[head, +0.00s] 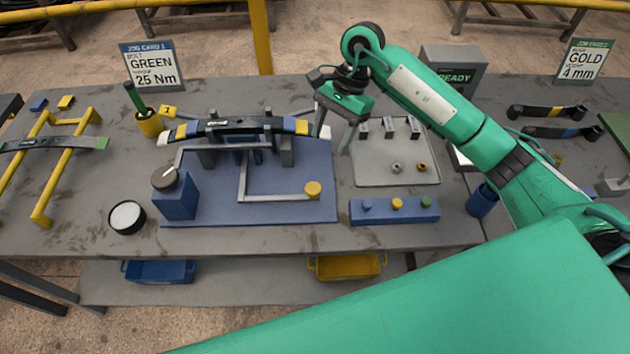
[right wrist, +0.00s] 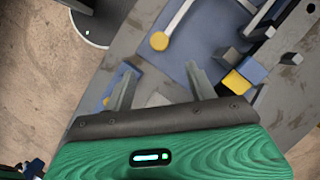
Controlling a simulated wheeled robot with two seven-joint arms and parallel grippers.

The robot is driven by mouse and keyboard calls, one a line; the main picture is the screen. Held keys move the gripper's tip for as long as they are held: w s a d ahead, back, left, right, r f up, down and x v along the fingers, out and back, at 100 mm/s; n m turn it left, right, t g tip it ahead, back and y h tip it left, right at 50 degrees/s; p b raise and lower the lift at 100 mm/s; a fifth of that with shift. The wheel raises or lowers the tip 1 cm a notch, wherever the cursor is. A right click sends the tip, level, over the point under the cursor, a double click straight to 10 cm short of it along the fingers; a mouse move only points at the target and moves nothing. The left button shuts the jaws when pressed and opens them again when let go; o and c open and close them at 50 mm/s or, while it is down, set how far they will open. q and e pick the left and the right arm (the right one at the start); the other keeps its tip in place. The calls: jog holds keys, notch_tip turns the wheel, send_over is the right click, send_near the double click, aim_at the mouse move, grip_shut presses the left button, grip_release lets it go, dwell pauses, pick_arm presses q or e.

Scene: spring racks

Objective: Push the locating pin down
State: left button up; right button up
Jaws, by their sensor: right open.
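A dark leaf spring (head: 243,125) with yellow and blue end bands lies across grey supports on the blue fixture plate (head: 290,208). Its yellow end (right wrist: 235,82) shows beside a finger in the right wrist view. A bent grey bar with a yellow knob (head: 313,189) lies over the plate; the knob also shows in the right wrist view (right wrist: 159,41). I cannot single out the locating pin for certain. My right gripper (head: 336,128) is open and empty, above the table near the spring's right end; its fingers show apart in the wrist view (right wrist: 160,85). My left gripper is out of view.
A blue post (head: 175,196) with a dark round top stands at the plate's left. A grey tray (head: 395,176) with small parts and a blue block (head: 372,212) with coloured knobs lie right. A yellow cup (head: 149,123) stands back left. Bare table shows at the front.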

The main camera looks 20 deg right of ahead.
aim_at(313, 188)
jog(key=p+x, duration=0.5)
jog(key=x, duration=0.7)
jog(key=shift+s+f, duration=0.1)
jog(key=shift+f, duration=0.15)
jog(key=shift+s+a+f, duration=0.1)
jog(key=shift+a+f, duration=0.1)
jog(key=shift+f, duration=0.35)
